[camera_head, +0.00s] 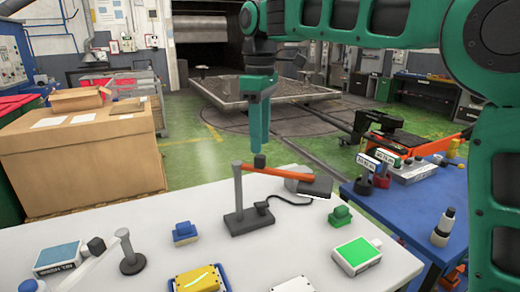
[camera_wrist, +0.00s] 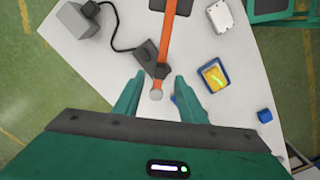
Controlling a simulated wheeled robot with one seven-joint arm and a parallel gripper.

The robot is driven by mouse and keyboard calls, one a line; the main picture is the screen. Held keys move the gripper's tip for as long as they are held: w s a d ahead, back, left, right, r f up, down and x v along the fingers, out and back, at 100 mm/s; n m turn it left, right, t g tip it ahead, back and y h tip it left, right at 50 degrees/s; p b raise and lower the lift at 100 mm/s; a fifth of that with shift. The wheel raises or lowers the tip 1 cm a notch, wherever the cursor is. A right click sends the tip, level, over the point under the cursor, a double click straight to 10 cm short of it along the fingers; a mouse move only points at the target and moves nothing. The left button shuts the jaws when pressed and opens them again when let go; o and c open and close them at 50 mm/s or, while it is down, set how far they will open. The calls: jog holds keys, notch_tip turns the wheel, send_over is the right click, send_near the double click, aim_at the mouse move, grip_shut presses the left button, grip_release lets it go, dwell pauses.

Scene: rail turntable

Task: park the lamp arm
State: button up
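The lamp has a grey post (camera_head: 238,190) on a dark base (camera_head: 248,221) on the white table. Its orange arm (camera_head: 285,172) reaches right from the post top, roughly level. The arm also shows in the wrist view (camera_wrist: 168,35), running away up the picture. A dark knob (camera_head: 260,160) sits on the arm near the post and shows in the wrist view (camera_wrist: 160,72). My gripper (camera_wrist: 159,77) is open, its fingers apart on either side of the knob. In the head view my gripper (camera_head: 259,148) is just above the knob; contact cannot be told.
A second grey stand (camera_head: 131,262) with a pale bar is at left. A blue block (camera_head: 185,233), yellow device (camera_head: 198,280), green block (camera_head: 340,215) and green-screened device (camera_head: 357,255) lie on the table.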

notch_tip(320, 180, up, 7)
dwell(0.3)
jog(key=shift+d+f, duration=0.1)
jog(key=s+d+f+m, duration=0.3)
jog(key=d+f+m, duration=0.1)
jog(key=d, duration=0.5)
jog(key=s+d+f+m, duration=0.3)
jog(key=d+f, duration=0.1)
jog(key=d, duration=0.5)
jog(key=s+d+f+m, duration=0.3)
jog(key=s+d+m, duration=0.1)
jog(key=d, duration=0.5)
jog(key=s+d+f+m, duration=0.4)
jog(key=s+f, duration=0.4)
jog(key=s, duration=0.2)
jog(key=s+d+f+m, duration=0.5)
jog(key=s+d+f, duration=0.2)
jog(key=s, duration=0.4)
jog(key=shift+f, duration=0.7)
jog(key=shift+s, duration=0.1)
